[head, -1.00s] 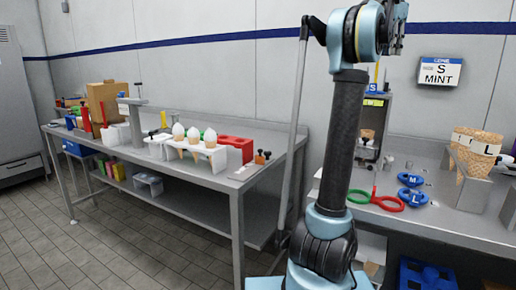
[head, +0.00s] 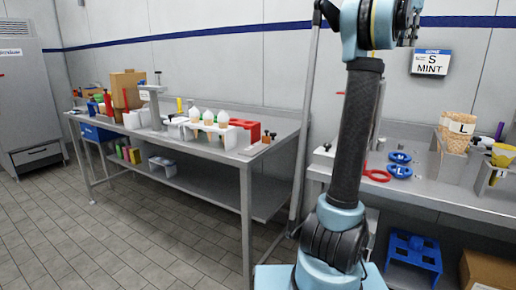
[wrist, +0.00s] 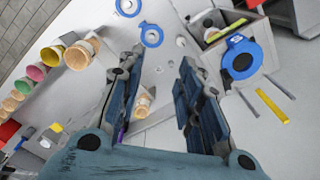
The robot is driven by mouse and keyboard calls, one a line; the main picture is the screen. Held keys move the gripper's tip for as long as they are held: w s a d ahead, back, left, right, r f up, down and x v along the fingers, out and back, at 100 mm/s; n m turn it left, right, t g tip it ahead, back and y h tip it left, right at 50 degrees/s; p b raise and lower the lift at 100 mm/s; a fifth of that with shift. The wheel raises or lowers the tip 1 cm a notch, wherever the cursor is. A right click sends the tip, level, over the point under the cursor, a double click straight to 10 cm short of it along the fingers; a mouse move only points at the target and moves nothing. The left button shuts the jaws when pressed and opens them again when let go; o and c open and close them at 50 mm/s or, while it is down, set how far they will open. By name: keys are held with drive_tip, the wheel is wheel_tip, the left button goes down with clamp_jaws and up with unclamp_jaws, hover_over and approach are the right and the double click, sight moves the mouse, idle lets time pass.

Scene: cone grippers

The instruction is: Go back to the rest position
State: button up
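My gripper (wrist: 158,85) is open in the wrist view, with its two dark blue fingers well apart. I see nothing held between them; a small tan cone (wrist: 144,102) shows in the gap, apparently beyond the fingers. In the head view my arm stands upright in front of the work tables. Its top end bends over near the wall sign, and the gripper there is mostly cut off by the upper picture edge.
The right table carries blue rings (head: 399,171), a red ring (head: 376,176) and stacked cones (head: 457,130). The left table holds cones in a white rack (head: 232,137) and a brown box (head: 127,88). A blue crate (head: 413,252) sits below. Tiled floor at left is clear.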

drive_tip(key=s+a+f+n+t, duration=0.1)
drive_tip(key=s+a+f+n, duration=0.25)
drive_tip(key=a+f, duration=0.65)
drive_tip(key=s+a+f+n, duration=0.2)
drive_tip(key=a+f+n, duration=0.2)
drive_tip(key=a+f, duration=0.65)
drive_tip(key=s+a+f+n, duration=0.3)
drive_tip(key=s+f, duration=0.3)
drive_tip(key=f, duration=0.5)
drive_tip(key=s+a+f+n, duration=0.2)
drive_tip(key=s+a+f, duration=0.3)
drive_tip(key=f, duration=0.7)
drive_tip(key=s+a+f+n+t, duration=0.1)
drive_tip(key=s+a+f+n, duration=0.2)
drive_tip(key=f, duration=0.8)
drive_tip(key=s+a, duration=0.2)
drive_tip(key=s, duration=0.2)
drive_tip(key=shift+s+f+n, duration=0.15)
drive_tip(key=shift+f+n, duration=0.2)
drive_tip(key=shift+w+f, duration=0.2)
drive_tip(key=shift+w, duration=0.2)
